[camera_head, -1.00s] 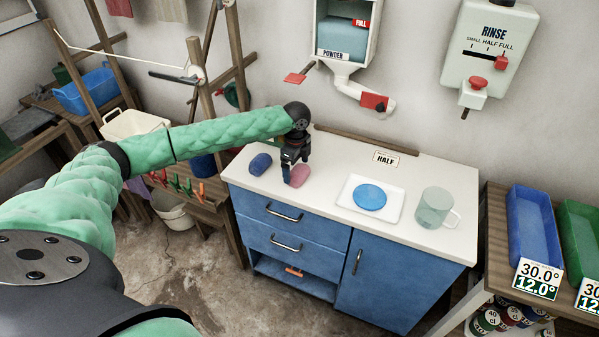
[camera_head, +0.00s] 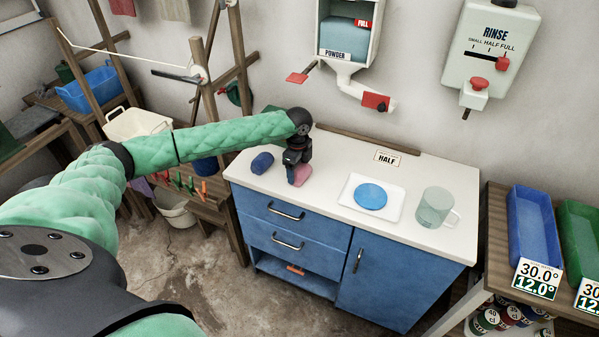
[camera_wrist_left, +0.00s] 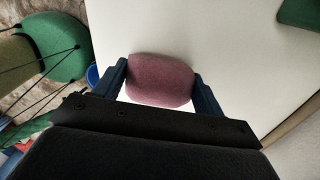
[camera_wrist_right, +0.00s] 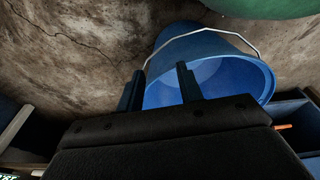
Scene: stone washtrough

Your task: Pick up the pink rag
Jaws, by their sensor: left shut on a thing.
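The pink rag (camera_head: 300,175) is a rounded, folded bundle at the left part of the white counter top (camera_head: 330,150). My left gripper (camera_head: 297,163) is over it from above and shut on it. In the left wrist view the rag (camera_wrist_left: 160,80) sits between the two blue fingers, which touch its sides. I cannot tell whether the rag is clear of the counter. My right gripper (camera_wrist_right: 160,88) is not in the head view; in its wrist view its fingers stand apart with nothing between them.
A blue rag (camera_head: 262,162) lies just left of the pink one. A white tray with a blue disc (camera_head: 370,196) and a clear mug (camera_head: 435,207) stand to the right. A blue bucket (camera_wrist_right: 220,75) is close beyond my right gripper.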

